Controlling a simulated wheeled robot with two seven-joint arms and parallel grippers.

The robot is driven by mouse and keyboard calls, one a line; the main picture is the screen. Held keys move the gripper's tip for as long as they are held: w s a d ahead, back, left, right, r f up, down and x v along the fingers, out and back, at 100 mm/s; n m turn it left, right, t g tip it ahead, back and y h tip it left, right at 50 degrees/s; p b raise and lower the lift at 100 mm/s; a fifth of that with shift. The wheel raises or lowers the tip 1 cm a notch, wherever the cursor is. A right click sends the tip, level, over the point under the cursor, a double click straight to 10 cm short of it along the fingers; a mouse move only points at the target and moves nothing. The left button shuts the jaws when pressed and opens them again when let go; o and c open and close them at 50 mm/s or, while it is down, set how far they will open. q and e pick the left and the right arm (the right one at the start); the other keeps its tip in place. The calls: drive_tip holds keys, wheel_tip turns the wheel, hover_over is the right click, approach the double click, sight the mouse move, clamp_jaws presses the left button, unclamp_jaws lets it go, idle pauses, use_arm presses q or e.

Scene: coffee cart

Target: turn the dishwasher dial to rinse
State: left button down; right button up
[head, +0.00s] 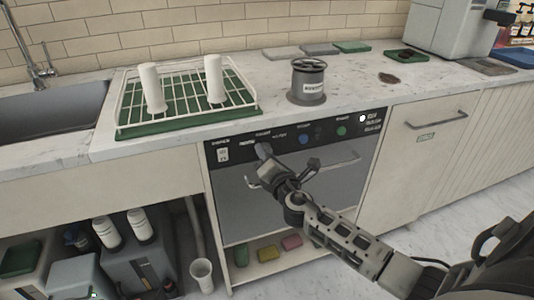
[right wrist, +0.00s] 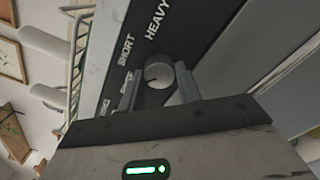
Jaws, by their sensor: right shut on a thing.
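The dishwasher (head: 290,187) is set under the counter, with a black control panel (head: 225,142) along its top. My right gripper (head: 264,152) is at the left part of this panel and hides the dial in the head view. In the right wrist view the round grey dial (right wrist: 158,72) sits between the two fingers of my right gripper (right wrist: 160,88), which is shut on it. Labels reading SHORT (right wrist: 126,50) and HEAVY (right wrist: 158,20) show beside the dial; other labels are partly covered by a finger. The dial's pointer direction cannot be made out. My left gripper is not in view.
The dishwasher handle (head: 340,160) sticks out just below the panel, close to my right gripper. Blue (head: 304,138) and green (head: 342,131) buttons lie farther right. Above stand a green-based dish rack (head: 185,118) with white cups and a grey canister (head: 307,82).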

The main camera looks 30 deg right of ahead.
drive_tip(key=shift+n, duration=0.6)
drive_tip(key=shift+f, duration=0.1)
drive_tip(key=o, duration=1)
drive_tip(key=shift+s, duration=0.1)
drive_tip(key=v, duration=1.5)
drive_tip(key=shift+s, duration=0.45)
